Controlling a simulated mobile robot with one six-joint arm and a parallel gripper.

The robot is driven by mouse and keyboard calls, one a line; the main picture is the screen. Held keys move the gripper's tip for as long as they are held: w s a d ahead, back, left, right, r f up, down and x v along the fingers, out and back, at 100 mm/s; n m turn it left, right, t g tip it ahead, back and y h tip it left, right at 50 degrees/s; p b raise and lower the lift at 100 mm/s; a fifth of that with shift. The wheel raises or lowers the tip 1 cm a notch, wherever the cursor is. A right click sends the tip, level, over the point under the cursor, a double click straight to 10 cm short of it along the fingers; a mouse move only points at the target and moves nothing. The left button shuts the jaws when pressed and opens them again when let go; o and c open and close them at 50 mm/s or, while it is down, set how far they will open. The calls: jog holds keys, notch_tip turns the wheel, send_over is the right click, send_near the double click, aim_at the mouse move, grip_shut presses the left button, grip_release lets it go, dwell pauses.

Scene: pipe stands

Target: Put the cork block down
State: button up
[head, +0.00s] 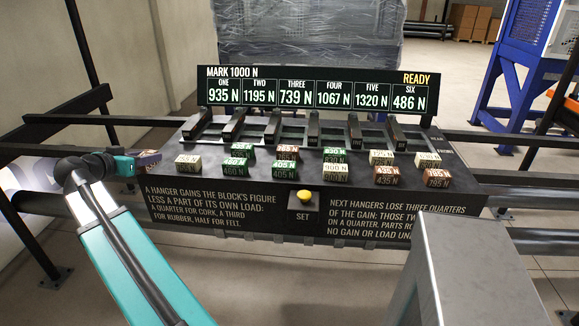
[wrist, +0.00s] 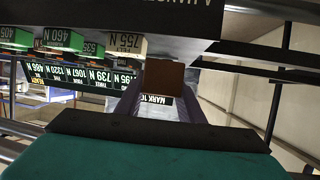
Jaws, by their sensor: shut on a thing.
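My gripper (head: 148,158) is at the left end of the dark console, clear of its top, and is shut on a brown block (wrist: 164,76). I take this to be the cork block by its colour; no label on it is readable. In the wrist view the block sits between the two purple-grey fingers (wrist: 160,105). In the head view it is small and mostly covered by the gripper. Other rust-brown blocks (head: 387,175) stand on the console's sloped top (head: 215,182).
Cream blocks (head: 188,162) and green blocks (head: 236,167) stand in rows on the console. Behind them are several hangers (head: 313,128) and a display (head: 318,92) reading READY. A yellow SET button (head: 304,196) is at the front. Dark rails (head: 60,150) run at the left.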

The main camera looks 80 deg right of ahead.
jog(key=s+d+r+m+g+y, duration=0.1)
jog(key=s+d+m+g, duration=0.1)
jog(key=s+d, duration=0.4)
jog(key=s+d+r+m+g+y, duration=0.1)
jog(key=s+d, duration=0.5)
jog(key=s, duration=0.9)
jog(key=s+d+r+m+g, duration=0.2)
jog(key=s+d+m+g, duration=0.2)
jog(key=s, duration=0.7)
jog(key=shift+d+r+g+y, duration=0.15)
jog(key=shift+d+g+y, duration=0.3)
jog(key=shift+d, duration=0.5)
jog(key=shift+s, duration=0.1)
jog(key=p, duration=0.2)
send_over(266, 164)
jog(key=shift+f, duration=3.15)
jog(key=shift+f, duration=0.1)
jog(key=shift+f, duration=1.8)
jog(key=shift+f, duration=0.15)
